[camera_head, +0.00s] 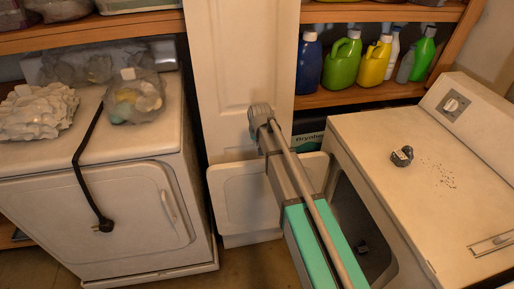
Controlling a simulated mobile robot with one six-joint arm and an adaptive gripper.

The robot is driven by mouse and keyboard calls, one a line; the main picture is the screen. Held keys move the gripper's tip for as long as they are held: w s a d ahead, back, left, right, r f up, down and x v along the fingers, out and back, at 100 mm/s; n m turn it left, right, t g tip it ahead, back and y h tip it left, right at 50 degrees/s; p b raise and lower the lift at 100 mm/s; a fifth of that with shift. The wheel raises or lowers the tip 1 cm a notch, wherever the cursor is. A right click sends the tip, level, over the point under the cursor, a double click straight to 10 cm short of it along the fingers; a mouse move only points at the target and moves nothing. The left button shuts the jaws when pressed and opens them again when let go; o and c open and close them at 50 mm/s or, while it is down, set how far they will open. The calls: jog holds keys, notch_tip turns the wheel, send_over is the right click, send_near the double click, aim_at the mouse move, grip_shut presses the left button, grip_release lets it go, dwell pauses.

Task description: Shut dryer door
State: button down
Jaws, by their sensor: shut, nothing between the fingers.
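The dryer on the right (385,125) has a dark front opening (362,215). Its white door (232,190) stands swung wide open to the left of that opening, in front of the tall white panel. My grey and teal arm reaches up from the bottom edge and crosses in front of the door's right part and the hinge side, hiding them. The arm's grey joint lies above the door's top edge in the picture; I cannot tell whether the arm touches the door. My gripper does not show in this view.
A white machine on the left (60,215) has a shut front door, with a black cord and plastic bags on top. Bottles (342,62) stand on a wooden shelf. A small dark object (402,156) lies on the dryer. Some floor (255,265) shows below the door.

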jog(key=shift+w+a+r, duration=0.5)
jog(key=shift+w+a, duration=0.05)
jog(key=shift+f, duration=0.15)
jog(key=b+x, duration=0.9)
jog(key=x, duration=0.1)
jog(key=shift+d, duration=0.1)
jog(key=shift+s+d, duration=0.25)
jog(key=shift+s, duration=0.7)
jog(key=shift+s+d, duration=0.25)
jog(key=shift+s, duration=0.75)
